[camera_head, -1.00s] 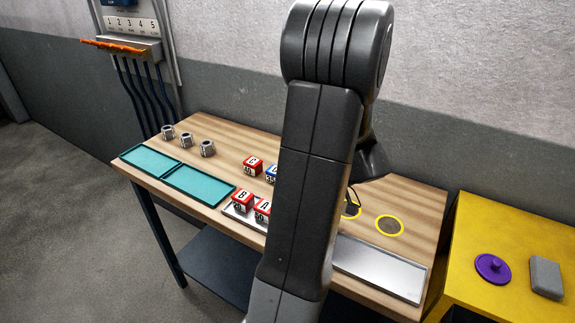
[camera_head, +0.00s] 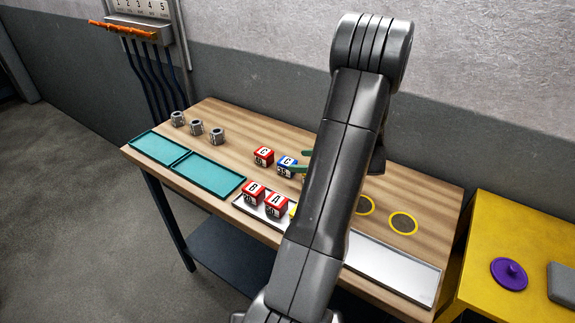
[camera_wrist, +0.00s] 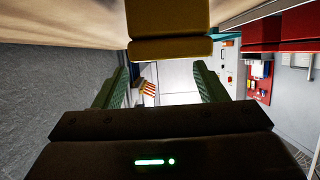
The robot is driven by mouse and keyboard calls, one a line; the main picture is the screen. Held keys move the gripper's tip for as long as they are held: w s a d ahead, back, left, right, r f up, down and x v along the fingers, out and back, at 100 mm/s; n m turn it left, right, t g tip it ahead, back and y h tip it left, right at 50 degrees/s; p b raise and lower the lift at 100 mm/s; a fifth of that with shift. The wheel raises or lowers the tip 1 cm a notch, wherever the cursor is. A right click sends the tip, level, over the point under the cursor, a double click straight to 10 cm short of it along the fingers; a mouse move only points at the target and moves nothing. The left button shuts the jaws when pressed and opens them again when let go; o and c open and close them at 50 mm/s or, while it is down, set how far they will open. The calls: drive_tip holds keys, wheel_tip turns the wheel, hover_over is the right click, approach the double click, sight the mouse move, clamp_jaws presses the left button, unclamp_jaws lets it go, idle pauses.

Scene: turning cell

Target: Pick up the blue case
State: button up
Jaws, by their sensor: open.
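The blue case (camera_head: 287,166) stands on the wooden table in the head view, with a white top marked C and a number on its front. My gripper (camera_head: 299,161) is partly hidden behind my arm. Its green fingertips show close to the right of the blue case; I cannot tell whether they touch it. In the wrist view the two fingers of my gripper (camera_wrist: 160,85) are spread apart with nothing clearly held between them. I cannot make out the blue case in the wrist view.
A red case C (camera_head: 263,156) stands left of the blue case. Red cases B (camera_head: 252,192) and A (camera_head: 276,204) stand in front on a metal tray (camera_head: 393,268). A yellow block (camera_wrist: 168,22) is near in the wrist view. Teal trays (camera_head: 209,175) lie left; yellow rings (camera_head: 403,223) mark the right.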

sight(287, 161)
drive_tip(key=p+x, duration=0.2)
drive_tip(key=x, duration=0.3)
drive_tip(key=shift+s+f, duration=0.1)
drive_tip(key=shift+s, duration=0.1)
drive_tip(key=shift+c, duration=0.4)
drive_tip(key=c, duration=1.1)
